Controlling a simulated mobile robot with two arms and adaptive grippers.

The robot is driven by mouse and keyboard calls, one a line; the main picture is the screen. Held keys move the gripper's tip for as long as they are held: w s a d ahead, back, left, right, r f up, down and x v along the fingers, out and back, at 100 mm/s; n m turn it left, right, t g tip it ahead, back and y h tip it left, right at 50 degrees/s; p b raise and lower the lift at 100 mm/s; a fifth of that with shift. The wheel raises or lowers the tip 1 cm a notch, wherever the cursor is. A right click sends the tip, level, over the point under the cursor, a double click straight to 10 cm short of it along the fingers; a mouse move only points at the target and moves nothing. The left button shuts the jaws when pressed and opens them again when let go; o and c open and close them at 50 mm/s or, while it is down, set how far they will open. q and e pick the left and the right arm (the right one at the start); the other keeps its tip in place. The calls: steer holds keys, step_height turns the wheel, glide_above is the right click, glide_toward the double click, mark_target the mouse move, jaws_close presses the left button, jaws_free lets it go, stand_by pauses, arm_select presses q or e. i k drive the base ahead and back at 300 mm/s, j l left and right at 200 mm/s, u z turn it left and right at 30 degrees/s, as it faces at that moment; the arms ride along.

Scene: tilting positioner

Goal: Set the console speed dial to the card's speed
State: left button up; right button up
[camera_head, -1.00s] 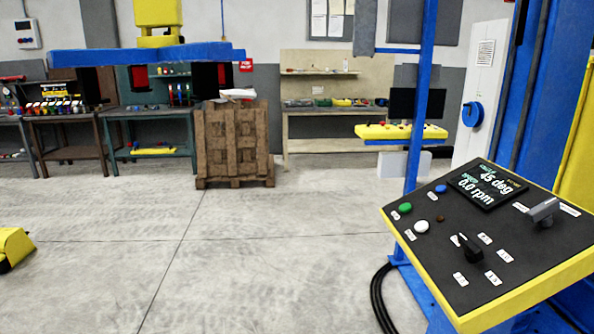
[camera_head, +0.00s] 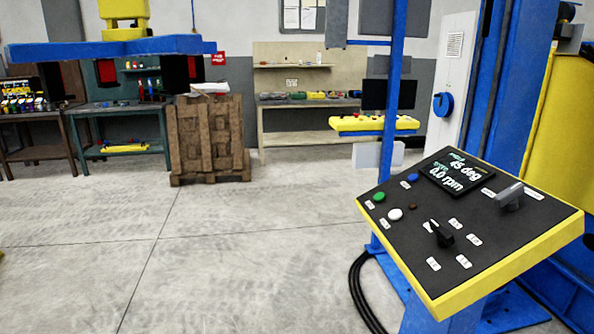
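The console (camera_head: 470,250) is a black sloped panel with a yellow rim at the lower right. Its black speed dial (camera_head: 442,235) sits low in the middle of the panel, with several small white labels around it, too small to read. The console's display (camera_head: 456,173) reads 45 deg and 0.0 rpm. A grey lever (camera_head: 509,197) stands at the panel's right. Green (camera_head: 379,197), blue (camera_head: 412,178) and white (camera_head: 395,214) buttons are at its left. I cannot make out a card with a speed on it. Neither of my grippers is in view.
Black cables (camera_head: 360,290) lie on the floor at the console's left. Wooden pallets (camera_head: 208,140) and workbenches stand by the back wall. The floor at left is clear.

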mark_target(444, 239)
steer(key=l+z, duration=0.15)
steer(key=z, duration=0.3)
steer(key=l+z, duration=0.1)
steer(key=z, duration=0.35)
steer(key=i+l+z, duration=0.1)
steer(key=z, duration=0.8)
steer(key=i+l+z, duration=0.1)
steer(key=z, duration=0.35)
steer(key=i+z, duration=0.1)
steer(key=z, duration=0.35)
steer(key=i+z, duration=0.3)
steer(key=i, duration=0.15)
steer(key=i+j+z, duration=0.3)
steer(key=i, duration=0.15)
steer(key=i+j+z, duration=0.25)
steer(key=i, duration=0.2)
steer(key=i+j+z, duration=0.3)
steer(key=i, duration=0.15)
steer(key=i+j, duration=0.4)
steer(key=u, duration=5.1)
